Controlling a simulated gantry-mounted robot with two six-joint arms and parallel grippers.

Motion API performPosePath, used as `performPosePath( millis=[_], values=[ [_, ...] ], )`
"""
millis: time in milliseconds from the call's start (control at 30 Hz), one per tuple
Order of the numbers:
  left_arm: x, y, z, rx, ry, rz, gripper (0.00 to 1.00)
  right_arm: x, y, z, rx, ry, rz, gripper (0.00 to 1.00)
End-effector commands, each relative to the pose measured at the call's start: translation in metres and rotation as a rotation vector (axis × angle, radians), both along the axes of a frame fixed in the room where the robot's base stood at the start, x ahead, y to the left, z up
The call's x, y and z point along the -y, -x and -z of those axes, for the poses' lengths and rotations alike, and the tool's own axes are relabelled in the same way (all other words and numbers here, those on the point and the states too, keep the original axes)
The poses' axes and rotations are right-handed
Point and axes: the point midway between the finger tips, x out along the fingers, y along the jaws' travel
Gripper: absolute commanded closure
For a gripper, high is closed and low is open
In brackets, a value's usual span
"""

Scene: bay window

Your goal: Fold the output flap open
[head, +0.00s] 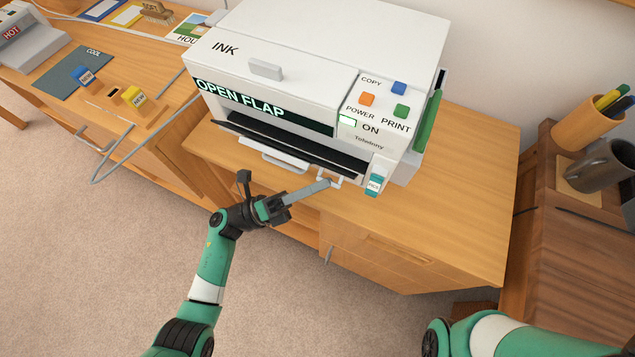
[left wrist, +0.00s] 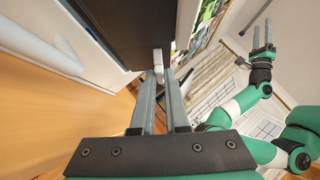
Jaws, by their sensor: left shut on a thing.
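The white printer (head: 310,50) stands on the wooden desk, with "OPEN FLAP" on its display (head: 262,108). The black output flap (head: 290,146) runs along its lower front, and its dark face shows in the left wrist view (left wrist: 125,28). How far it is tilted out is hard to tell. My left gripper (head: 328,184) is at the flap's lower edge, its fingers shut on a small white tab (left wrist: 158,58). My right gripper (left wrist: 263,38) shows in the left wrist view, open and empty, away from the printer. In the head view only part of my right arm shows.
A teal-labelled item (head: 374,184) hangs at the printer's front right corner. A grey wire loop (head: 105,165) is at the left. Blue (head: 84,77) and yellow (head: 134,97) cartridges stand at the far left. A mug (head: 605,165) and pen cup (head: 590,122) are at right. The desk's right part is clear.

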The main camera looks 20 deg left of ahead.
Motion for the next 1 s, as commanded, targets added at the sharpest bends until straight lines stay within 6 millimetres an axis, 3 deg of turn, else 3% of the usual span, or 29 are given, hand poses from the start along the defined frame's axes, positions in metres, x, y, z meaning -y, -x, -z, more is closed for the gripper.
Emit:
performPosePath(
  millis=[167,200,367,833,1000],
  values=[
    [0.0,0.0,0.0,0.001,0.0,0.001,1.0,0.0,0.0,0.0,0.0,0.0,0.0,0.5],
    [0.0,0.0,0.0,0.001,0.0,0.001,0.86,0.0,0.0,0.0,0.0,0.0,0.0,0.5],
    [0.0,0.0,0.0,-0.001,0.0,0.001,0.57,0.0,0.0,0.0,0.0,0.0,0.0,0.5],
    [-0.001,0.001,0.001,-0.001,0.0,0.0,0.57,0.0,0.0,0.0,0.0,0.0,0.0,0.5],
    [-0.019,0.01,0.009,-0.006,0.001,-0.002,0.57,0.0,0.0,-0.004,0.0,0.0,0.0,0.5]
  ],
)
